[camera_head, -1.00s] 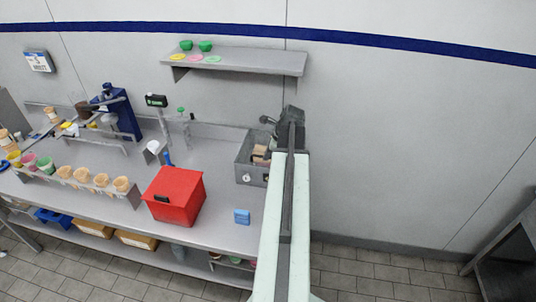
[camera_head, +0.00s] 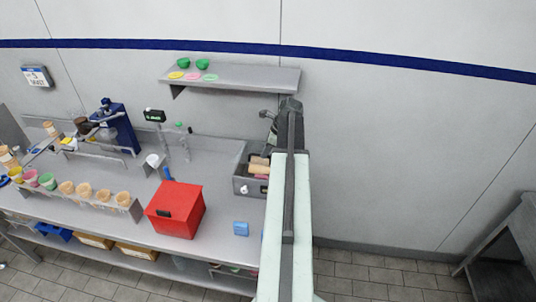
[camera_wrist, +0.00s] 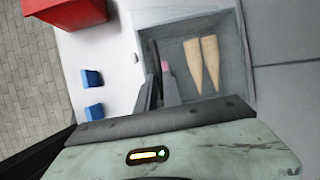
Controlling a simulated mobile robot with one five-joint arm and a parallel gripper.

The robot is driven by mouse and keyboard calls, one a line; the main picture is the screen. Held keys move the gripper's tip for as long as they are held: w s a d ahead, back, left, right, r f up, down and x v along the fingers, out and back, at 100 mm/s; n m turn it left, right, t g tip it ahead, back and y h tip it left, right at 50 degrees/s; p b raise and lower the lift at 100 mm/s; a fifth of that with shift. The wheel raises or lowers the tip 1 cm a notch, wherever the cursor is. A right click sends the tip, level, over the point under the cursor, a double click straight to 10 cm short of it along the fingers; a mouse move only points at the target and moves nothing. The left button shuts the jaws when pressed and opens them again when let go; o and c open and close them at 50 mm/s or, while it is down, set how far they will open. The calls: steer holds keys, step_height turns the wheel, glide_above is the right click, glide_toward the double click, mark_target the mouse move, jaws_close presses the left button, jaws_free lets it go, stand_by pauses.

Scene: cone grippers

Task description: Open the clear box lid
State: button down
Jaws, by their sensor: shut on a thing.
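The grey box (camera_head: 241,187) stands at the right end of the counter, with a white knob on its front. It holds tan cones and something pink. The wrist view shows the box (camera_wrist: 229,30) from above, with two tan cones (camera_wrist: 203,62) lying side by side. No clear lid can be made out over it. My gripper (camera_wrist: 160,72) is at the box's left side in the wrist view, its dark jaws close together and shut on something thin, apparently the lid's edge. In the head view my arm hides the box's right side and the grip.
A red box (camera_head: 176,211) stands left of the grey box, with a small blue block (camera_head: 241,228) between them toward the front edge. A shelf (camera_head: 232,77) with green bowls is on the wall above. Cups stand in a rack (camera_head: 138,209) at left.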

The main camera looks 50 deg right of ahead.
steer(key=shift+w+d+r+p, duration=0.2)
steer(key=shift+d+r+p, duration=0.35)
steer(key=shift+r, duration=0.2)
steer(key=shift+w+d+r+p, duration=0.2)
steer(key=shift+d+r+p, duration=0.3)
steer(key=shift+d+r, duration=0.15)
steer(key=shift+w+d+r+p, duration=0.2)
steer(key=shift+d+r+p, duration=0.35)
steer(key=shift+r, duration=0.25)
steer(key=c, duration=1.6)
jaws_free()
steer(key=shift+c, duration=0.2)
steer(key=shift+o, duration=0.8)
steer(key=shift+w+d+f, duration=0.2)
steer(key=shift+w+f, duration=0.05)
steer(key=shift+a+r, duration=0.1)
steer(key=shift+a, duration=0.05)
